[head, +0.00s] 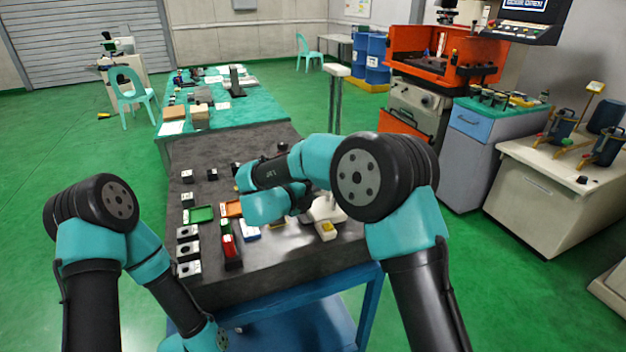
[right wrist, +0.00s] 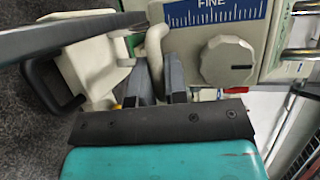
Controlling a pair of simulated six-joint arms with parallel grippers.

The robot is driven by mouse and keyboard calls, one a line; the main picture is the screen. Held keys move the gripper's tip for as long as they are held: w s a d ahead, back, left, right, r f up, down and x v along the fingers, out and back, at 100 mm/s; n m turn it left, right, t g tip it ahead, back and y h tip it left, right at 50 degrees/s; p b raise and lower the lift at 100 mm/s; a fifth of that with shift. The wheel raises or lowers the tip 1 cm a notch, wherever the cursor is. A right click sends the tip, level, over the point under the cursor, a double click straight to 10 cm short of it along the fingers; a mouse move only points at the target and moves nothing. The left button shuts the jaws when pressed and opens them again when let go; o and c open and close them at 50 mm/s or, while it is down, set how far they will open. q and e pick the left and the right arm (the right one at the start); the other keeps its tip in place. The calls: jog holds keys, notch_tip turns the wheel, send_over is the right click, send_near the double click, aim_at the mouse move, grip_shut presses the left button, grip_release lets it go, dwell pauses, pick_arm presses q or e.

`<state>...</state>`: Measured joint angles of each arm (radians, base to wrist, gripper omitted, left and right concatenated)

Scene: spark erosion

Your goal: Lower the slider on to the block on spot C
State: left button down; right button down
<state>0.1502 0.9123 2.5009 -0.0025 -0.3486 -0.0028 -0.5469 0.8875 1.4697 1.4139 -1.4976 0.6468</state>
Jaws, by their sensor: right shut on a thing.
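My right gripper (right wrist: 158,88) is shut on a cream curved handle (right wrist: 155,48). I take this handle to be part of the slider, though the rest of the slider is not clear. In the head view my right arm hides the fingertips. A cream stand (head: 337,70) with upright columns rises behind my right arm, and its base (head: 322,210) shows beside the arm on the dark bench. I cannot tell which is spot C. My left gripper is outside the view.
A panel marked FINE with a knob (right wrist: 227,60) is close to my right fingers. A yellow-topped block (head: 326,230) sits at the right.

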jog(key=shift+f, duration=1.25)
jog(key=c, duration=1.4)
grip_release()
jog(key=shift+c, duration=0.2)
jog(key=shift+s+a, duration=0.1)
jog(key=v, duration=1.7)
jog(key=shift+a, duration=0.15)
